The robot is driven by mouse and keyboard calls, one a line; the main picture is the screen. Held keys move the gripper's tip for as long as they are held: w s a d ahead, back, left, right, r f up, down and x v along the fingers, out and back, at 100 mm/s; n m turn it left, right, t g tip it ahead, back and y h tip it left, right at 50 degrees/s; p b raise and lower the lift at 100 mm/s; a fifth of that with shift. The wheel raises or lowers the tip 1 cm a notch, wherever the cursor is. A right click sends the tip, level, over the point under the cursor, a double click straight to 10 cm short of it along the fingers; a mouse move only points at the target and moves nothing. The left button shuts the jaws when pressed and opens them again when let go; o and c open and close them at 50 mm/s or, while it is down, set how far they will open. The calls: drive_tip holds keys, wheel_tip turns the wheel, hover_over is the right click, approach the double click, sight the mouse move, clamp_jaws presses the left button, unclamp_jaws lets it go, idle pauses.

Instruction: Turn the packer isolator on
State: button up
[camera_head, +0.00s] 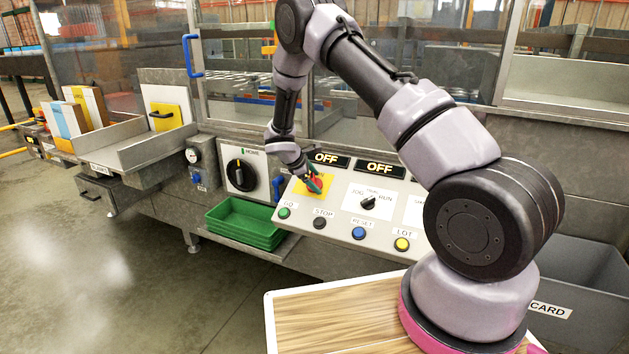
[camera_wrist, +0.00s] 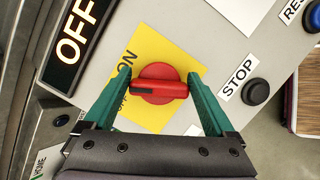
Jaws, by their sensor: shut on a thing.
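The packer isolator is a red rotary switch (camera_wrist: 160,84) on a yellow plate (camera_wrist: 152,50) in the wrist view. Its handle lies across the picture between my fingertips, with a dark mark toward its left end. The word ON shows at the plate's upper left; other lettering is partly hidden by my left finger. My gripper (camera_wrist: 159,76) has teal fingers, shut on the red handle from both sides. In the head view my gripper (camera_head: 315,182) covers most of the switch, and only part of the yellow plate (camera_head: 300,188) shows.
Two displays (camera_head: 328,159) (camera_head: 380,169) above the panel read OFF. STOP (camera_head: 320,223), RESET (camera_head: 359,233) and LOT (camera_head: 402,244) buttons and a mode selector (camera_head: 368,203) are nearby. A black rotary knob (camera_head: 241,175) sits left, above green trays (camera_head: 243,222).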

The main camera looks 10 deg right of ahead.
drive_tip(key=m, duration=0.2)
drive_tip(key=m+g, duration=0.1)
drive_tip(key=m, duration=0.2)
drive_tip(key=shift+s+a+f+m+y, duration=0.1)
drive_tip(key=shift+s+m+y, duration=0.05)
drive_tip(key=shift+m+y, duration=0.15)
idle(0.4)
drive_tip(key=o, duration=1.1)
drive_tip(key=shift+c, duration=0.2)
drive_tip(key=v, duration=1)
drive_tip(key=shift+a+r, duration=0.2)
drive_tip(key=shift+r, duration=0.15)
